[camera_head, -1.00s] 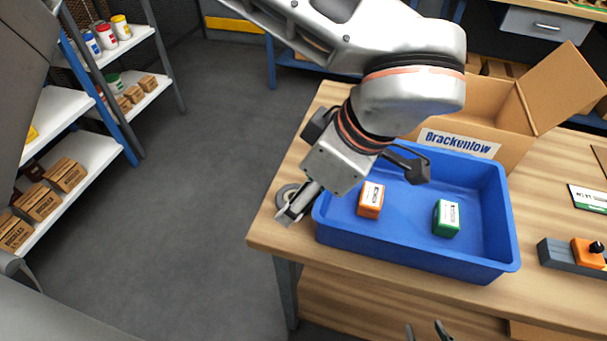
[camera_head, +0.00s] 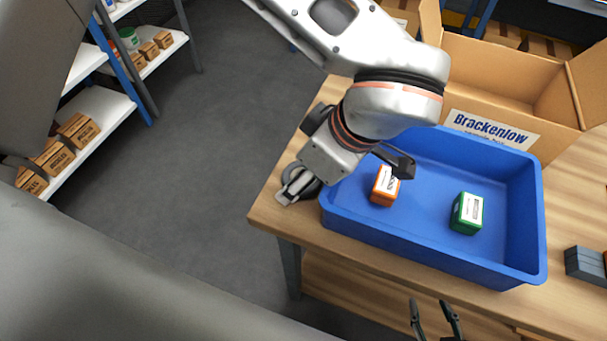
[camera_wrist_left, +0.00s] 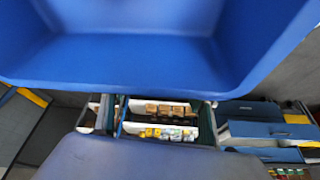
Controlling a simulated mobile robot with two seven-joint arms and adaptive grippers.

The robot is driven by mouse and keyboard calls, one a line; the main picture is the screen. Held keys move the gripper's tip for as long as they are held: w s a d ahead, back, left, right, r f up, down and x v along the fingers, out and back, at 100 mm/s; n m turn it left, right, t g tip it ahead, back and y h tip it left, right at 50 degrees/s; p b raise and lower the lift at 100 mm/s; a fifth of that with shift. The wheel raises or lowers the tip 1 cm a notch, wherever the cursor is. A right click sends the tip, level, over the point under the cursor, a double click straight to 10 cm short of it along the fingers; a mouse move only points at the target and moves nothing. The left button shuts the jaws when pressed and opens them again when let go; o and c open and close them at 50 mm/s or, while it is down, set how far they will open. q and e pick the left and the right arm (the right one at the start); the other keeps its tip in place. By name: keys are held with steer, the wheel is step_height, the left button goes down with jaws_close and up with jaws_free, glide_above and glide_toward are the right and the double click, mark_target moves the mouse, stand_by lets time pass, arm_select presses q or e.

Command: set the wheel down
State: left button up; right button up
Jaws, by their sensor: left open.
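A grey wheel (camera_head: 312,190) is at the table's left corner in the head view, just left of the blue tub. My left gripper (camera_head: 293,190) comes in from the upper left and its pale finger lies over the wheel, covering part of it. Its jaws are open. Whether the wheel rests fully on the wood is hard to tell, as the gripper hides it. My right gripper (camera_head: 435,318) shows at the bottom edge as two dark fingers held apart, with nothing between them. The left wrist view shows neither wheel nor fingers.
The blue tub (camera_head: 535,240) holds an orange box (camera_head: 385,187) and a green box (camera_head: 467,213). It also fills the top of the left wrist view (camera_wrist_left: 125,62). An open Brackenlow carton (camera_head: 560,135) stands behind. The wooden table (camera_head: 268,205) ends just left of the wheel.

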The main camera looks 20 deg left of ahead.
arm_select(q)
steer(key=shift+a+f, duration=0.1)
steer(key=shift+f, duration=0.15)
steer(key=shift+r, duration=0.1)
steer(key=c, duration=1.1)
